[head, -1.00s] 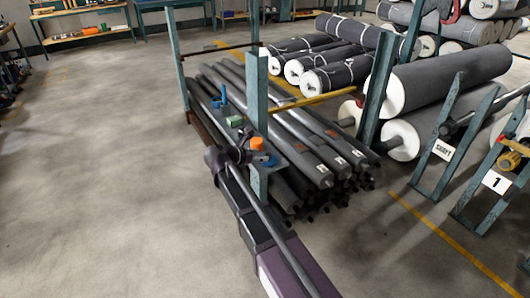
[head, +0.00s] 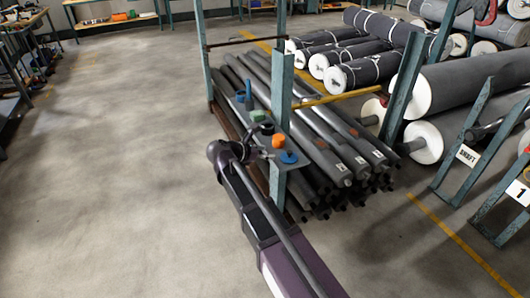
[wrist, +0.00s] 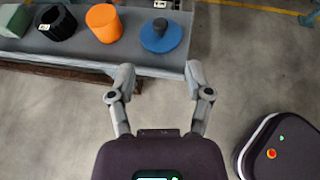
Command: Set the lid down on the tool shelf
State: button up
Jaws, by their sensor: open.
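The lid, a blue disc with a round knob on top (wrist: 160,35), rests flat on the grey tool shelf (wrist: 88,58), close to its front edge. In the head view the lid (head: 289,157) sits at the near end of the shelf, beside the orange cup. My gripper (wrist: 159,73) is open and empty, its two fingers spread apart just in front of the shelf edge. The lid lies beyond the fingertips, with a gap between.
An orange cup (wrist: 103,23), a dark pot (wrist: 57,23) and a green block (wrist: 14,20) stand left of the lid. A teal post (head: 281,90) rises by the shelf, with grey rolls (head: 330,150) behind. The floor at left is clear.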

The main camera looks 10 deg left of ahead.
dwell(0.4)
jog(key=s+d+f+m+g+y, duration=0.3)
jog(key=s+d+m, duration=0.2)
jog(key=d+m, duration=0.4)
jog(key=s+d+f+m+g+y, duration=0.3)
jog(key=s+d+m, duration=0.3)
jog(key=d+m, duration=0.3)
jog(key=s+d+f+m+g+y, duration=0.3)
jog(key=s+d+m, duration=0.3)
jog(key=d+m, duration=0.3)
jog(key=shift+d+f, duration=0.75)
jog(key=shift+d, duration=0.5)
